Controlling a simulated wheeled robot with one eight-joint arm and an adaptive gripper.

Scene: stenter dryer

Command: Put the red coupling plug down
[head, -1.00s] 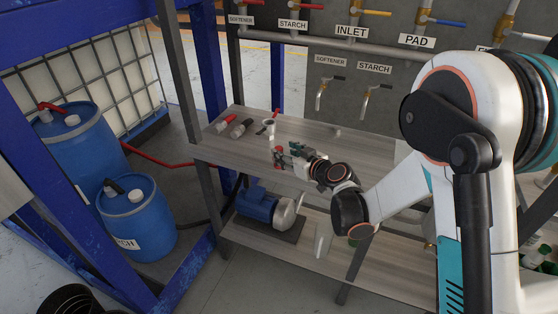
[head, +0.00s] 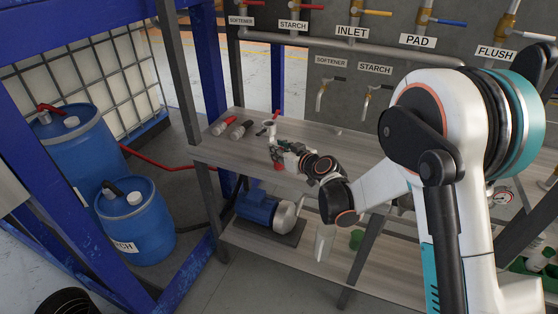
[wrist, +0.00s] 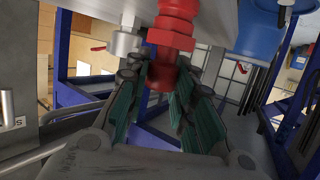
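The red coupling plug (wrist: 172,38) shows large in the wrist view, between the tips of my gripper's two teal-padded fingers (wrist: 163,72). The fingers are closed in around its narrower end. In the head view my gripper (head: 285,154) is low at the front part of the upper shelf (head: 225,150), with a bit of the plug (head: 278,166) showing red below it. The fingers hide most of the plug there. I cannot tell whether it touches the shelf. A silver fitting (wrist: 123,41) shows beside the plug in the wrist view.
A red-ended fitting (head: 221,127) and a dark fitting (head: 242,129) lie at the shelf's left. A pale cup-like piece (head: 269,128) stands behind my gripper. The shelf to the right is mostly clear. A blue pump (head: 258,205) sits below; blue drums (head: 75,145) stand left.

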